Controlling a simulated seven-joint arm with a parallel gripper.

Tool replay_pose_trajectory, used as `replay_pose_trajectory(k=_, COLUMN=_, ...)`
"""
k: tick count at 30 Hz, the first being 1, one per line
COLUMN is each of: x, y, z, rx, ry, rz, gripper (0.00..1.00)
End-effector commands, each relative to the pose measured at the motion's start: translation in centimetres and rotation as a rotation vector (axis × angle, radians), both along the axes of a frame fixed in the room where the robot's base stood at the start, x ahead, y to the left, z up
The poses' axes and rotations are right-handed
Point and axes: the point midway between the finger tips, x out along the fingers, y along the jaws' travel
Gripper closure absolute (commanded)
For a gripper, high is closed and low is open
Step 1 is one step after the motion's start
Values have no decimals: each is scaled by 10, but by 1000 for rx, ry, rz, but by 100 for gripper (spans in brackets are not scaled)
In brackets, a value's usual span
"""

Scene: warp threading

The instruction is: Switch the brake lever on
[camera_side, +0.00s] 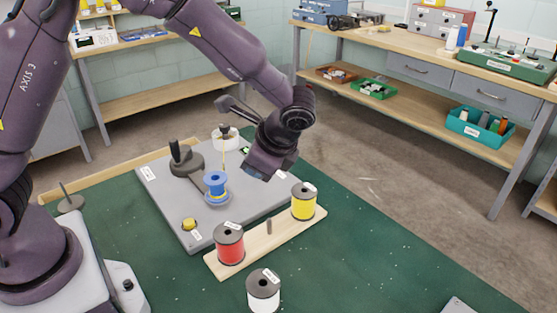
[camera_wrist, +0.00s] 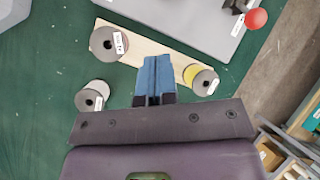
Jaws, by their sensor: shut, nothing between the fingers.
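In the wrist view a red ball knob (camera_wrist: 257,18) shows at the top right, beside a dark bracket (camera_wrist: 236,5) on the grey plate's edge. It looks like the brake lever's knob; the rest of the lever is cut off by the frame. I cannot make out the lever in the side view, where my wrist covers part of the plate. My gripper (camera_wrist: 155,60) has its blue fingers shut and empty, pointing over the wooden spool strip. The red knob is apart from the fingers, up and to the right in the wrist view.
The grey plate (camera_side: 155,205) carries a blue spool (camera_side: 215,183), a dark knobbed post (camera_side: 180,152) and a yellow button (camera_side: 188,224). Red (camera_side: 229,246) and yellow (camera_side: 303,204) spools stand on the wooden strip (camera_side: 275,240). A white spool (camera_side: 263,293) stands nearby.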

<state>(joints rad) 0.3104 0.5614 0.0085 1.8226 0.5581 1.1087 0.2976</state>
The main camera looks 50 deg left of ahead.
Motion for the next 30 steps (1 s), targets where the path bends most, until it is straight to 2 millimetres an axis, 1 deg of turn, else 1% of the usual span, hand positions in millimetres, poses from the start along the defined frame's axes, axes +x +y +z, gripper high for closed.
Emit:
replay_pose_trajectory(k=1, x=9, y=-2, z=-14, rx=43, ry=43, rz=-61, gripper=100)
replay_pose_trajectory(k=6, x=41, y=-5, z=-52, rx=198, ry=170, rz=-280, gripper=100)
replay_pose_trajectory(k=9, x=60, y=-7, z=-69, rx=294, ry=243, rz=-405, gripper=100)
replay_pose_trajectory(k=11, x=72, y=-7, z=-76, rx=354, ry=281, rz=-474, gripper=100)
replay_pose_trajectory(k=13, x=89, y=-5, z=-74, rx=428, ry=318, rz=-550, gripper=100)
replay_pose_trajectory(k=14, x=97, y=-5, z=-68, rx=455, ry=325, rz=-576, gripper=100)
replay_pose_trajectory(k=15, x=107, y=-5, z=-56, rx=490, ry=330, rz=-605, gripper=100)
replay_pose_trajectory(k=16, x=111, y=-4, z=-50, rx=510, ry=339, rz=-624, gripper=100)
replay_pose_trajectory(k=18, x=111, y=-2, z=-46, rx=536, ry=378, rz=-652, gripper=100)
replay_pose_trajectory(k=21, x=110, y=-2, z=-46, rx=537, ry=404, rz=-666, gripper=100)
replay_pose_trajectory(k=30, x=110, y=-1, z=-46, rx=533, ry=407, rz=-668, gripper=100)
